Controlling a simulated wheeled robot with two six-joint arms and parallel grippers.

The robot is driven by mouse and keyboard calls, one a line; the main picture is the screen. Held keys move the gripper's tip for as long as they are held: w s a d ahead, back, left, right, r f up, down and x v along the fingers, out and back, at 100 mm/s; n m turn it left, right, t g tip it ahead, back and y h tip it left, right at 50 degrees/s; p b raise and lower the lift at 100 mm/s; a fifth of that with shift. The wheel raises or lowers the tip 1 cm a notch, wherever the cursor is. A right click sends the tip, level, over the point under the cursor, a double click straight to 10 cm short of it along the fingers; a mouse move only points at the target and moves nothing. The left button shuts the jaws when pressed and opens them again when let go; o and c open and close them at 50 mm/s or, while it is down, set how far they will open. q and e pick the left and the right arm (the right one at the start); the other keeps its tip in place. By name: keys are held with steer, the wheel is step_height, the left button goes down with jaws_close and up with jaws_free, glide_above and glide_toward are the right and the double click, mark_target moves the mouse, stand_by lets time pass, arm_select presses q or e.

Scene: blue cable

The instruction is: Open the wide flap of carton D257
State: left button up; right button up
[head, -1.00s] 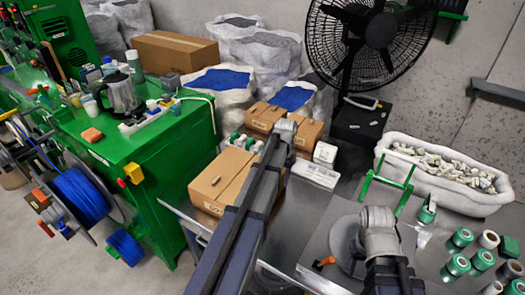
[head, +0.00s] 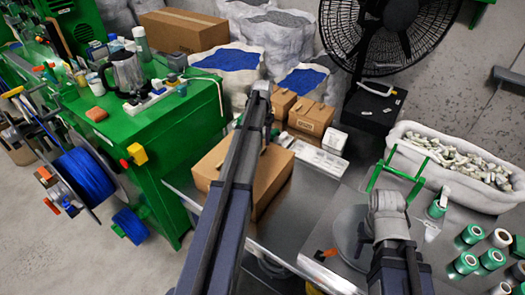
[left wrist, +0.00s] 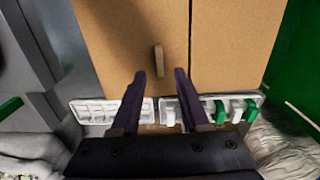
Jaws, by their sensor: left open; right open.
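A large brown carton (head: 270,180) stands on the metal table, partly covered by my left arm. In the left wrist view a carton top (left wrist: 115,30) fills the upper middle, with a dark seam and a small upright tab (left wrist: 158,58) left of the seam. My left gripper (left wrist: 160,76) is open, its two fingers pointing at the top with the tab between and just beyond the tips. No touch is visible. I cannot read the label D257. My right gripper (head: 376,240) is low over the table at right, mostly hidden by its own wrist.
Two smaller cartons (head: 310,118) stand behind, with white trays (head: 318,155) beside them. A green bench (head: 150,140) is at left. A white tub of scraps (head: 450,170), green spools (head: 465,235) and a grey disc (head: 348,232) are at right. A black fan (head: 385,30) stands behind.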

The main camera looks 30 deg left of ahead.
mark_target(263, 150)
arm_select(q)
step_height(263, 150, down, 5)
steer(key=b, duration=0.4)
steer(key=shift+f, duration=0.15)
steer(key=shift+c, duration=0.2)
jaws_close()
stand_by(0.9)
